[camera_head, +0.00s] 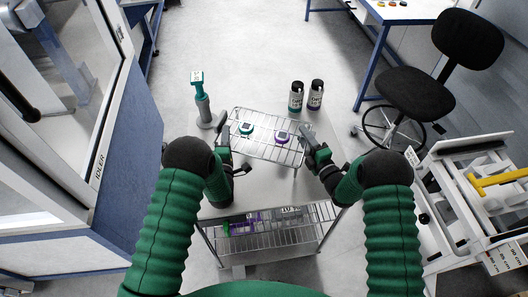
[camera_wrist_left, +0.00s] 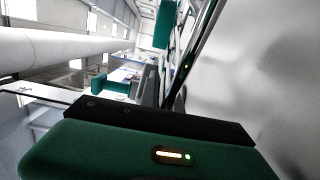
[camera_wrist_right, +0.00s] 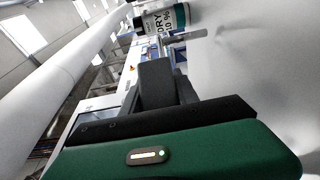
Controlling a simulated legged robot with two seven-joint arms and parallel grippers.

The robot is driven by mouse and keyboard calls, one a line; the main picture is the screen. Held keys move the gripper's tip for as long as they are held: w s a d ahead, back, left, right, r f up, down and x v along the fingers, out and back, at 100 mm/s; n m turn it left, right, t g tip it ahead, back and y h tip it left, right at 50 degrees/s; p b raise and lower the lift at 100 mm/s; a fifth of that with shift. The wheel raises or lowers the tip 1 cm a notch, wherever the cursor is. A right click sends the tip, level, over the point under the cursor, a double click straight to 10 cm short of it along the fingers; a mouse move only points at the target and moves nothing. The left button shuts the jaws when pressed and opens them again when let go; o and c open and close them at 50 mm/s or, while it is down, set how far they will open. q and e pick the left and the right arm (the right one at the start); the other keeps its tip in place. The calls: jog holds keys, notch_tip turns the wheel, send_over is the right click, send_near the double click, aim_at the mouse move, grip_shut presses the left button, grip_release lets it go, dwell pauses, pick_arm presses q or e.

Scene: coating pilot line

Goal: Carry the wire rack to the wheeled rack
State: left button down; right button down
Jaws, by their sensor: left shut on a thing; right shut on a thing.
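The wire rack (camera_head: 264,143) is a shallow metal grid over a grey-topped stand, in the middle of the head view. A teal-rimmed device (camera_head: 246,128) and a purple-rimmed device (camera_head: 282,136) sit on it. My left gripper (camera_head: 225,136) is shut on the rack's left edge, and my right gripper (camera_head: 307,143) is shut on its right edge. I cannot tell whether the rack touches the surface below. The wrist views hardly show the rack. I cannot tell for certain which furniture is the wheeled rack.
The grey stand (camera_head: 318,124) has a lower wire shelf (camera_head: 270,240) holding several items. A teal-topped grey tool (camera_head: 203,106) and two dark bottles (camera_head: 296,97) (camera_head: 315,95) stand behind the rack. A black chair (camera_head: 415,95) and white cart (camera_head: 445,190) are right. A cabinet (camera_head: 130,150) is left.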

pick_arm(q)
jog(key=shift+d+f+b, duration=0.1)
jog(key=shift+f+b, duration=0.25)
jog(key=shift+f, duration=0.35)
pick_arm(e)
jog(key=shift+d+f, duration=0.2)
jog(key=shift+f, duration=0.5)
pick_arm(q)
jog(key=c, duration=1.8)
grip_release()
jog(key=shift+d+r+p, duration=0.15)
jog(key=shift+r+p, duration=0.1)
jog(key=shift+p, duration=0.05)
jog(key=shift+c, duration=0.2)
pick_arm(e)
jog(key=c, duration=1.2)
grip_release()
jog(key=shift+w+d+r, duration=0.1)
jog(key=shift+d+r, duration=0.05)
jog(key=shift+r, duration=0.05)
pick_arm(q)
jog(key=shift+o, duration=1.4)
jog(key=shift+d, duration=0.1)
pick_arm(e)
jog(key=shift+o, duration=1.4)
